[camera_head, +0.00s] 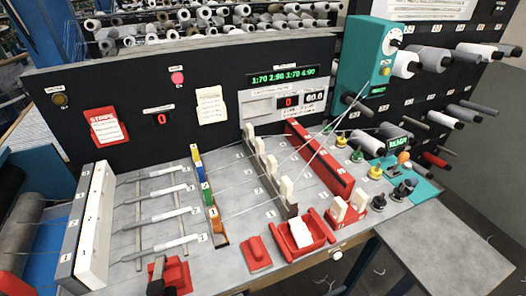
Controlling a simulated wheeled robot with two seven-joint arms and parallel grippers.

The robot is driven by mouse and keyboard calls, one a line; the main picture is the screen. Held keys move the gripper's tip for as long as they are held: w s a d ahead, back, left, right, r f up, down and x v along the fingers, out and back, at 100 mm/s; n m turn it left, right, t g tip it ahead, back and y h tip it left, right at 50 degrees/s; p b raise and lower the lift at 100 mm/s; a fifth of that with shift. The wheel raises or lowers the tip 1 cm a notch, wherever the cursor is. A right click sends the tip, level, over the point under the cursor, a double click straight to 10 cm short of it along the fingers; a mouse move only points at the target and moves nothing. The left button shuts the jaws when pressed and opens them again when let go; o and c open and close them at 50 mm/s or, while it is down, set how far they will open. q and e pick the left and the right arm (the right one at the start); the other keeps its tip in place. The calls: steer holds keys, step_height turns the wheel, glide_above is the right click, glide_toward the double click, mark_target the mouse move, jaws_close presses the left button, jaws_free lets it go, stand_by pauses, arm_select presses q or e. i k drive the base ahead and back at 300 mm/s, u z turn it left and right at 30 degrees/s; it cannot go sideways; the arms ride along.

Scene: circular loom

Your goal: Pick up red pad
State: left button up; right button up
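A flat red pad (257,254) with a raised grip lies on the grey worktop near the front edge, left of a red tray (303,240) holding a white block. Another red piece (177,274) sits farther left at the front edge, partly hidden by a dark upright part (156,276); I cannot tell what that part is. Neither of my grippers can be made out in the head view. Nothing touches the flat red pad.
A long red bar (320,160) and a row of white blocks stand behind the tray. Thin threads cross the worktop. White panels (96,225) stand at left. A red holder with white pieces (348,210) and colored knobs are at right. A grey side table (445,250) is clear.

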mark_target(258, 258)
steer(key=z, duration=0.1)
steer(key=k, duration=1.5)
steer(key=z, duration=0.95)
